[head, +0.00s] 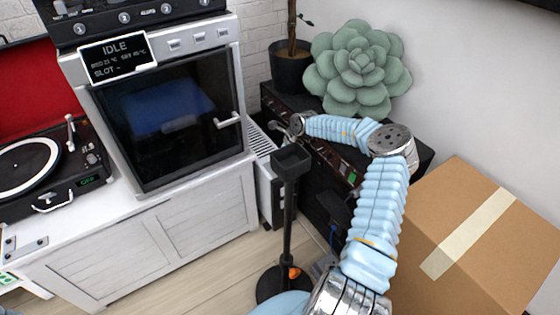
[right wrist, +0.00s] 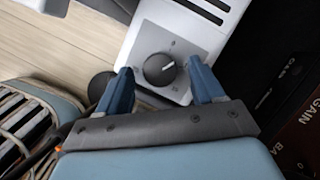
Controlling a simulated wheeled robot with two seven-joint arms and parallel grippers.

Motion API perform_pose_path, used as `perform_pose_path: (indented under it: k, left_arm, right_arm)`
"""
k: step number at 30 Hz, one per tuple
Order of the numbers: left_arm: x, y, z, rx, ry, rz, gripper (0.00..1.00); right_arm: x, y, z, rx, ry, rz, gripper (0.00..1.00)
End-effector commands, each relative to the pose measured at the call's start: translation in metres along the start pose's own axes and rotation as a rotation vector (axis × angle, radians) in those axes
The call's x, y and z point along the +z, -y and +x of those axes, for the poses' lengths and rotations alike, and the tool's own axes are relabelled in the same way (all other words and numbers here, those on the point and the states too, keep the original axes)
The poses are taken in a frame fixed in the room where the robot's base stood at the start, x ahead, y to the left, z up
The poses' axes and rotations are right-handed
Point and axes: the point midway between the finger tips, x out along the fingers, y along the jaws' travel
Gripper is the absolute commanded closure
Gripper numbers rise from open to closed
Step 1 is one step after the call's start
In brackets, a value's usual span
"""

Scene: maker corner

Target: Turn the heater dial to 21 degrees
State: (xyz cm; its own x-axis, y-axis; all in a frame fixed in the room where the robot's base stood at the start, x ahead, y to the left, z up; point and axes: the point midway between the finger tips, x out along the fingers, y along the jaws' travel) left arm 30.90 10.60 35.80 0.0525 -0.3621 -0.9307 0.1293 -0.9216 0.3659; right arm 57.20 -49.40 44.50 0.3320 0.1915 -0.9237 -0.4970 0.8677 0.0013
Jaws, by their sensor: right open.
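The white heater (head: 266,186) stands in the gap between the white cabinet and the black unit. Its top vents show in the head view. In the right wrist view the heater (right wrist: 182,40) shows a grey plate with a round black dial (right wrist: 157,70). The dial's white mark points to the right and slightly up. The scale marks around it are too small to read. My right gripper (right wrist: 160,68) is open, with one blue finger on each side of the dial. I cannot tell whether the fingers touch it. In the head view my right gripper (head: 288,131) is small beside the heater top.
A black stand (head: 288,215) with a small tray top rises in front of the heater. A large cardboard box (head: 478,240) is at the right. A potted plant (head: 292,68) and a green succulent cushion (head: 358,68) sit on the black unit. Floor is bare before the cabinet.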

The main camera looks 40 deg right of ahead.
Motion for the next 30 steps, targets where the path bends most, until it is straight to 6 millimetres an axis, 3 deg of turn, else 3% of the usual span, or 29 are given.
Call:
perform_pose_path:
  k: [11,22,30]
  left_arm:
    - [-0.0001,-0.0002,-0.0003,0.000,0.000,0.000,1.00]
    - [0.0000,-0.0002,-0.0003,0.000,0.000,0.000,1.00]
    - [-0.0001,-0.0002,-0.0003,0.000,0.000,0.000,1.00]
  right_arm:
    - [-0.0002,0.0001,0.0084,-0.001,-0.001,-0.001,0.33]
    - [-0.0002,0.0002,0.0081,-0.001,-0.001,-0.001,0.86]
    - [-0.0002,0.0001,0.0078,-0.012,-0.001,0.022,0.87]
